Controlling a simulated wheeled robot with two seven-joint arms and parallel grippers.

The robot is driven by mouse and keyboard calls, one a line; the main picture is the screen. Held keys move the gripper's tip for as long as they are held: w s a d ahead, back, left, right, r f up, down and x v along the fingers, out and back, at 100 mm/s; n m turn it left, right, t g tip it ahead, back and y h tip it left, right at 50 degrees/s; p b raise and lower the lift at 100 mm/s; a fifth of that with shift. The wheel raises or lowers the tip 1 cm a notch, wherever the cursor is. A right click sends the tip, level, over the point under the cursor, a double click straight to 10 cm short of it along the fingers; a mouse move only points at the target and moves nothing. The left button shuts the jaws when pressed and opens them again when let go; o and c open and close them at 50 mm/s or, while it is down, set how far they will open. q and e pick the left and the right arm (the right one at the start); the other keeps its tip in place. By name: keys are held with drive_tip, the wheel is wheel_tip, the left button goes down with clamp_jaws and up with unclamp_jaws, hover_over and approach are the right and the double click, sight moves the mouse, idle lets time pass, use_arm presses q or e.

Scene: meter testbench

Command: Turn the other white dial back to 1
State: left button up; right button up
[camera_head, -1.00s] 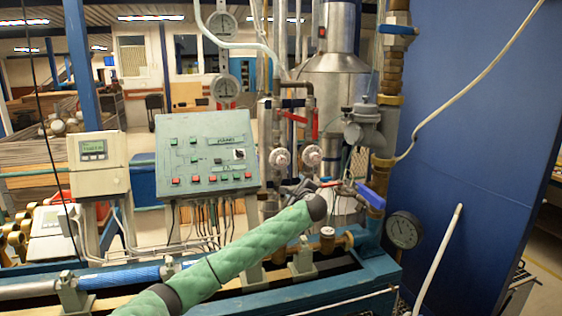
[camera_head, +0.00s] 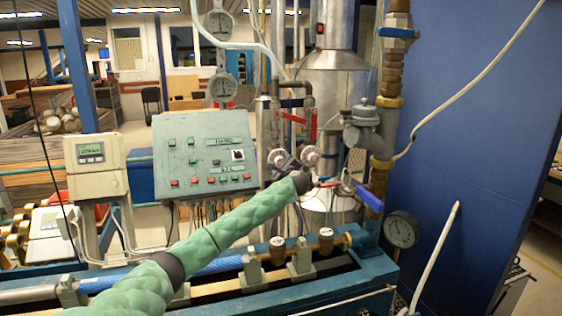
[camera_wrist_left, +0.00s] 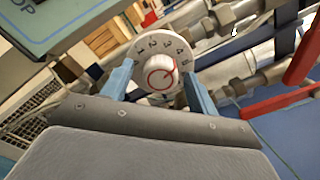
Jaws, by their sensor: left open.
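Two white dials stand side by side on the pipework in the head view: a left one (camera_head: 276,157) and a right one (camera_head: 310,155). My left gripper (camera_head: 284,162) is at the left dial and partly covers it. In the left wrist view, a white numbered dial (camera_wrist_left: 154,47) with a red-ringed knob (camera_wrist_left: 160,73) sits between the open fingers of my left gripper (camera_wrist_left: 159,80). The fingers are on either side of the knob; whether they touch it is unclear. The knob's exact setting is too small to read surely. My right gripper is not in view.
A grey-green control panel (camera_head: 205,155) with buttons stands left of the dials. Red levers (camera_head: 313,127), a blue-handled valve (camera_head: 369,198) and a pressure gauge (camera_head: 401,230) are close on the right. A blue wall (camera_head: 475,150) closes off the right side.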

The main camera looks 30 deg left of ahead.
use_arm(q)
drive_tip(key=shift+w+a, duration=0.15)
drive_tip(key=shift+w, duration=0.05)
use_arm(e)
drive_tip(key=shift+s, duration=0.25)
use_arm(q)
drive_tip(key=c, duration=1)
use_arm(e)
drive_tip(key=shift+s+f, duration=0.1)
use_arm(q)
drive_tip(key=shift+f, duration=0.1)
